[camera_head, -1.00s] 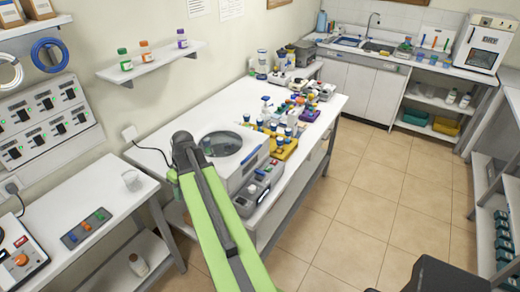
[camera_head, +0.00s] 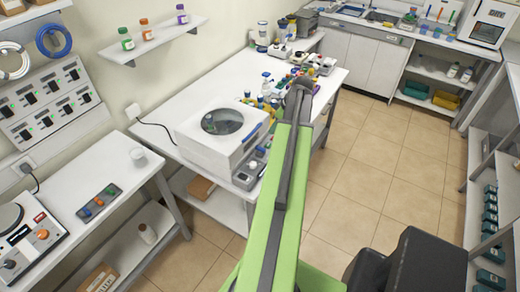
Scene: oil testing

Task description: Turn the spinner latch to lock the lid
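The spinner, a white box (camera_head: 208,152), stands on the front left part of the white table. Its top has a round grey window or opening (camera_head: 232,119) with a small blue-green thing (camera_head: 208,122) at its left side. I cannot tell whether the round part is a closed clear lid, and no latch can be made out. My green and dark arm reaches up the middle of the view. Its dark end, with my gripper (camera_head: 301,84), is to the right of the spinner and apart from it. The fingers are too small and dark to read.
Coloured bottles and racks crowd the white table (camera_head: 190,103) behind the spinner, partly hidden by my arm. A grey device (camera_head: 247,176) sits at the spinner's right front. A side table (camera_head: 130,180) stands at left. A wall shelf (camera_head: 150,42) holds three bottles. Tiled floor is free at right.

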